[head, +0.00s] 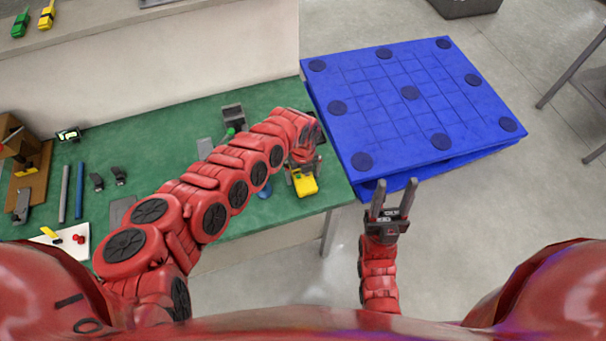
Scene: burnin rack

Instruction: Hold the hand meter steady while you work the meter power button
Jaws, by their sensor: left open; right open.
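The hand meter appears to be the small yellow device (307,186) near the right end of the green bench top. Its power button is too small to make out. My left gripper (304,165) is at the far edge of the yellow device, from above, and is open. My own arm hides part of this spot, so I cannot tell whether the fingers touch the device. My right gripper (393,195) is open and empty, off the bench to the right, with its fingers pointing away from me near the blue pallet.
The green bench top (150,165) holds dark clips, rods and a white card (62,243) at the left. A grey holder (233,114) stands behind my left arm. A blue pallet (385,110) lies right of the bench. Grey floor (490,240) is clear at the right.

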